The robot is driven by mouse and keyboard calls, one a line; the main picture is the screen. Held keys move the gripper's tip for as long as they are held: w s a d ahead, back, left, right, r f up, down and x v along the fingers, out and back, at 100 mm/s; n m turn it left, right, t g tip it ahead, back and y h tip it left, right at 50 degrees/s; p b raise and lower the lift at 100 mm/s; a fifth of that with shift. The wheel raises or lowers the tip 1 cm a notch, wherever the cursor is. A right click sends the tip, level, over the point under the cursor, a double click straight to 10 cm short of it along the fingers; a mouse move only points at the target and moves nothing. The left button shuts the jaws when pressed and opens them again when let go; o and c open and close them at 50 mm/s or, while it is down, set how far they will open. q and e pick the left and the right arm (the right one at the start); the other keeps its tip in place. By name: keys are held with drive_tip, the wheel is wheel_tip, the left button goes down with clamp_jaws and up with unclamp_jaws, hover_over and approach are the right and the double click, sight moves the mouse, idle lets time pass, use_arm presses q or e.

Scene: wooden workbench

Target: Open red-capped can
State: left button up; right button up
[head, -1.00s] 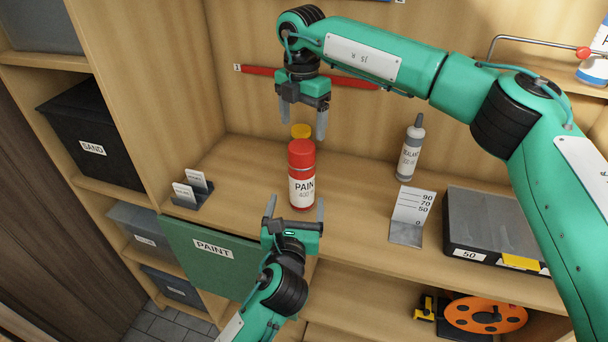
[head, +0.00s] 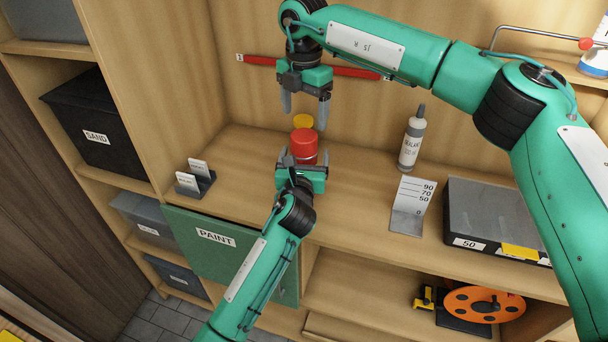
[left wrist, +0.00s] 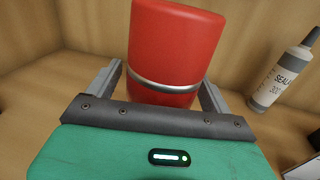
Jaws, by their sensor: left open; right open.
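The red-capped can (head: 304,142) stands upright on the shelf in the head view, its label hidden behind my left gripper. My left gripper (head: 301,160) is open, with its fingers at the can's body below the cap. In the left wrist view the red can (left wrist: 172,50) rises between the two open fingers (left wrist: 162,90), with a silver band below its cap. I cannot tell whether the fingers touch it. My right gripper (head: 305,108) is open and empty, fingers pointing down, above and slightly behind the can.
A sealant bottle (head: 411,140) stands right of the can, also in the left wrist view (left wrist: 286,76). A numbered card stand (head: 410,208) and a grey case (head: 493,215) are further right. A small card holder (head: 195,181) is left. Shelf between is clear.

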sight(303, 134)
use_arm(q)
drive_tip(key=shift+s, duration=0.1)
drive_tip(key=shift+c, duration=0.3)
use_arm(e)
drive_tip(key=shift+s+r, duration=0.1)
